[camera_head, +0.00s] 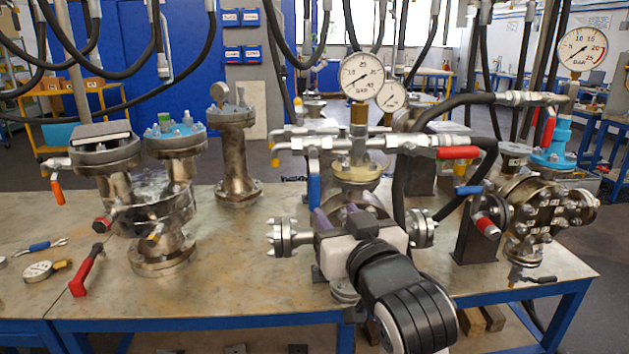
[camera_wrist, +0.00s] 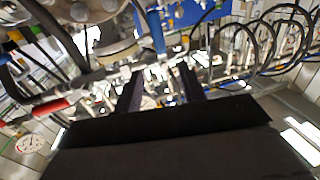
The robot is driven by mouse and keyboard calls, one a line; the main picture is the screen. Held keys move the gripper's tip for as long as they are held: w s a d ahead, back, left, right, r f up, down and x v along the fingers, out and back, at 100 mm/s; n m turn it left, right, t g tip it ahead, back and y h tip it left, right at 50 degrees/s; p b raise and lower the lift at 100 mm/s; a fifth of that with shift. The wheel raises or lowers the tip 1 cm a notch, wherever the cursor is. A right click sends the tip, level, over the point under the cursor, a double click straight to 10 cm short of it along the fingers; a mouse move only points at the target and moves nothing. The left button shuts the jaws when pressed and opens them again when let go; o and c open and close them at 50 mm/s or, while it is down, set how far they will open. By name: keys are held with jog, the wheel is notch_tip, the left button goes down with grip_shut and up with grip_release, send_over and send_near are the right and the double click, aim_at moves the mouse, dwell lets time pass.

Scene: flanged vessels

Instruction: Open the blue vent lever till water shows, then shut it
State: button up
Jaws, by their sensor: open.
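A blue lever (camera_head: 314,182) hangs down from the left end of the pipe fitting on the middle vessel (camera_head: 356,178). It also shows in the wrist view (camera_wrist: 157,28), upper middle, beyond my fingertips. My gripper (camera_head: 336,214) is just below and right of that lever in the head view, in front of the middle vessel. In the wrist view its two dark fingers (camera_wrist: 162,80) are apart with nothing clearly between them. A short outlet with a yellow tip (camera_head: 275,157) points down left of the lever; no water can be made out there.
A red lever (camera_head: 458,153) sits right of the middle fitting, near black hoses. Another blue lever (camera_head: 468,190) is on the right vessel (camera_head: 540,205). A pressure gauge (camera_head: 362,76) stands above the middle vessel. Loose tools lie on the left of the bench (camera_head: 225,285).

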aim_at(316, 186)
jog(key=p+x, duration=0.3)
jog(key=x, duration=1)
jog(key=shift+w+p, duration=0.3)
jog(key=shift+p, duration=0.05)
grip_shut()
